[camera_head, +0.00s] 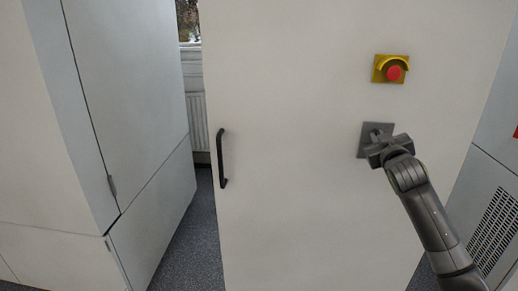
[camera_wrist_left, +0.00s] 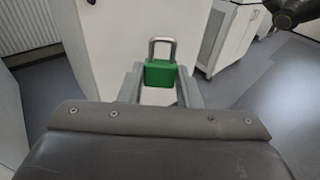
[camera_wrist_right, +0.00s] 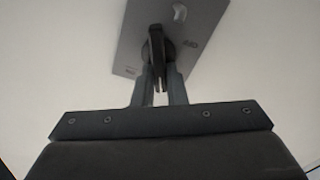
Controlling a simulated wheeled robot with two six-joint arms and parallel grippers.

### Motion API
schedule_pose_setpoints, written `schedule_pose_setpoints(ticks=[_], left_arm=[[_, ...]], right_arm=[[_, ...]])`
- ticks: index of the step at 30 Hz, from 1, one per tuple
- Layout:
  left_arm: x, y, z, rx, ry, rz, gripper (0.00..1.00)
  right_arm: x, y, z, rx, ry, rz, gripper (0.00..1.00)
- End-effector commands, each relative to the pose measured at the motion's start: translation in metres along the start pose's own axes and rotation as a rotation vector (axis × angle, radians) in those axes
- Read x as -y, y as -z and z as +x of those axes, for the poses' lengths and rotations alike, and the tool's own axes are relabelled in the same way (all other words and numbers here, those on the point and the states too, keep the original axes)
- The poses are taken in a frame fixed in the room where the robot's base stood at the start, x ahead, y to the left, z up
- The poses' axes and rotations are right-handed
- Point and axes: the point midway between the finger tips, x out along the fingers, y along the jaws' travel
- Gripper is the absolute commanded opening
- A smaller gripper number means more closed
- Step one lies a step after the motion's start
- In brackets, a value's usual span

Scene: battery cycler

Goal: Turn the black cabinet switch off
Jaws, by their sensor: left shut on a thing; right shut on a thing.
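The black cabinet switch (camera_wrist_right: 157,45) is a dark rotary handle on a grey plate (camera_wrist_right: 200,22). The plate (camera_head: 364,145) sits on the white cabinet door, below the emergency stop, in the head view. My right gripper (camera_wrist_right: 158,82) is shut on the switch handle, which stands roughly upright in the right wrist view. In the head view my right gripper (camera_head: 380,142) covers much of the switch. My left gripper (camera_wrist_left: 161,85) is shut on a green padlock (camera_wrist_left: 160,74) with a metal shackle. The left gripper is outside the head view.
A red emergency stop button (camera_head: 393,73) on a yellow plate is above the switch. The white cabinet door (camera_head: 290,130) has a black handle (camera_head: 221,158) at left. Grey cabinets (camera_head: 130,90) stand further left. A vented panel (camera_head: 492,230) is at right.

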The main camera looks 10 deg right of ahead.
Motion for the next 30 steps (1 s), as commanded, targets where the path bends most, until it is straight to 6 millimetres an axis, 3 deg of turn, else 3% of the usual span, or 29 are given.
schedule_pose_setpoints(ticks=[3, 30], left_arm=[[0.0, -0.015, -0.002, 0.001, 0.0, 0.0, 0.14], [0.0, -0.081, -0.01, 0.001, 0.0, 0.0, 0.14]], right_arm=[[0.001, 0.003, 0.0, 0.003, 0.002, -0.11, 0.0], [0.013, -0.005, 0.0, 0.003, 0.004, -0.928, 0.0]])
